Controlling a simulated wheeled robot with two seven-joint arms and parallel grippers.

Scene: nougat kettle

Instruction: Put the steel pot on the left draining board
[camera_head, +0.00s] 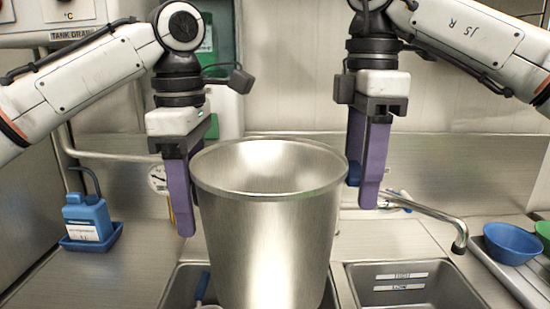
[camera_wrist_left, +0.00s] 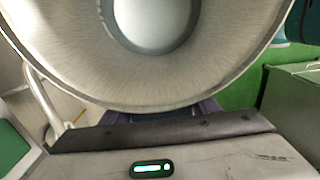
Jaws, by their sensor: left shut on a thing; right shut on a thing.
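The steel pot (camera_head: 265,240), a tall brushed-metal vessel, is upright in the middle of the head view, in front of or over the left sink basin; its bottom is cut off by the frame. My left gripper (camera_head: 188,215) is shut on its left rim, purple fingers pointing down. My right gripper (camera_head: 361,190) is shut on its right side near the rim, its grip partly hidden by the pot. In the left wrist view the pot's open mouth (camera_wrist_left: 90,75) fills the top and looks empty. The left draining board (camera_head: 120,265) is bare steel counter left of the basin.
On the right are a basin (camera_head: 405,287), a tap (camera_head: 440,215) and a blue bowl (camera_head: 511,242). The left board's front is clear.

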